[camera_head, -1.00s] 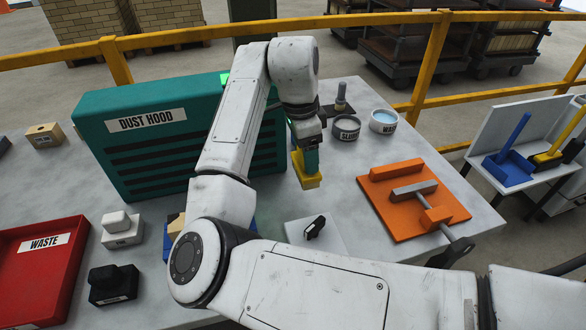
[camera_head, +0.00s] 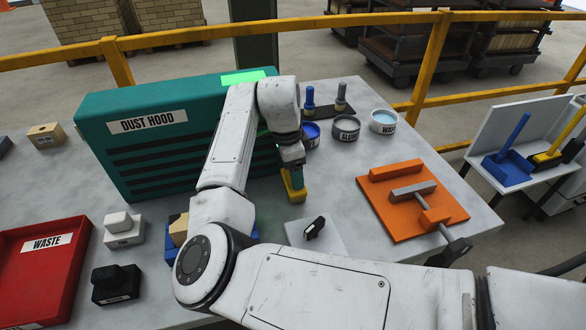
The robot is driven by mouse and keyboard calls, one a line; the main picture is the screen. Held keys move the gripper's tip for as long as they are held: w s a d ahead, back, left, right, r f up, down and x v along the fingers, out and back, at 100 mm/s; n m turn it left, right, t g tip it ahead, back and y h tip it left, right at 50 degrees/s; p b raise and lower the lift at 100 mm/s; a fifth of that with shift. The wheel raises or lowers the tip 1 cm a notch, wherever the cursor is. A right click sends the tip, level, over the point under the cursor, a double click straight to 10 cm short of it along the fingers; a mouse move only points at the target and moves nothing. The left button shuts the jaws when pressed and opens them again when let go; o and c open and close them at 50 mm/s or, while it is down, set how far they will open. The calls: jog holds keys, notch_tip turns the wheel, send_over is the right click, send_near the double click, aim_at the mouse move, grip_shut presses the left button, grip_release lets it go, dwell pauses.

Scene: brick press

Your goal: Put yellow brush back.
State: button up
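Whether the brush touches the table is unclear. A dark holder (camera_head: 343,113) stands behind to the right, with a blue-handled brush (camera_head: 309,97) and a grey-handled brush (camera_head: 341,92) upright in it. My arm hides some of the holder's left side.
The teal dust hood (camera_head: 170,140) stands left of my gripper. A blue pot (camera_head: 312,134), a grey pot (camera_head: 346,128) and a water pot (camera_head: 383,121) stand before the holder. An orange press board (camera_head: 385,218) lies right. A white plate (camera_head: 325,240) lies in front.

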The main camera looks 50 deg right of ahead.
aim_at(287, 181)
jog(key=o, duration=0.9)
jog(key=shift+f, duration=0.1)
jog(key=shift+o, duration=0.2)
notch_tip(287, 181, up, 12)
jog(key=a+b, duration=0.1)
jog(key=shift+w, duration=0.4)
jog(key=shift+a, duration=0.1)
